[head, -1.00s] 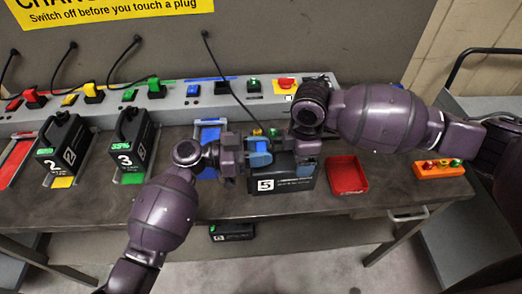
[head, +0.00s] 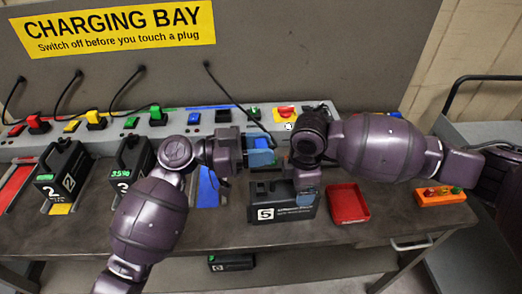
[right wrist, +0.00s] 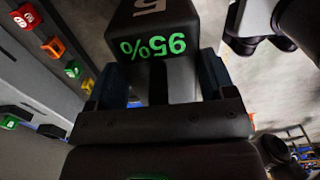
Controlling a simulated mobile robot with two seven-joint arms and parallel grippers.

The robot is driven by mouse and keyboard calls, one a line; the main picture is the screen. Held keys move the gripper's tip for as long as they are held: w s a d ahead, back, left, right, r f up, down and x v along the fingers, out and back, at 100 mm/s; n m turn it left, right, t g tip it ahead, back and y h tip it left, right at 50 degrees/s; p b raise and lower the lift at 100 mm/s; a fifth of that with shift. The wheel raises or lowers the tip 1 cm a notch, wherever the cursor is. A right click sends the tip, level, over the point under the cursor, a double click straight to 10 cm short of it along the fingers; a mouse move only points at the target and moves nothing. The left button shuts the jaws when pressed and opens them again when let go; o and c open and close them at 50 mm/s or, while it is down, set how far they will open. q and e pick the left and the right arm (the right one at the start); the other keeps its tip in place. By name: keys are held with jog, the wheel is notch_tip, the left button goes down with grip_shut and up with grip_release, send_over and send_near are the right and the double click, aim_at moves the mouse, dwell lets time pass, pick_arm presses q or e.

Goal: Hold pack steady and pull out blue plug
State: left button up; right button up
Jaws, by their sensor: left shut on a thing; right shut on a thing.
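The black pack numbered 5 (head: 282,212) stands on the bench. My right gripper (head: 305,180) is shut on its upper part at the right end. In the right wrist view the pack (right wrist: 158,42) sits between the fingers (right wrist: 160,92) and shows a green 95%. My left gripper (head: 261,155) is shut on the blue plug (head: 262,143), above and apart from the pack's top. The fingers hide most of the plug. Its black cable (head: 232,97) runs up to the back panel.
Packs 2 (head: 66,170) and 3 (head: 133,160) stand to the left. A red tray (head: 347,204) lies just right of pack 5, and an orange button box (head: 439,195) lies farther right. The switch rail (head: 180,125) runs behind.

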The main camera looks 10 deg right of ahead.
jog(key=o, duration=1.8)
jog(key=shift+o, duration=0.2)
jog(key=shift+r, duration=0.15)
notch_tip(320, 180, up, 12)
jog(key=shift+f, duration=0.1)
pick_arm(q)
jog(key=shift+a, duration=0.15)
pick_arm(e)
jog(key=shift+a, duration=0.15)
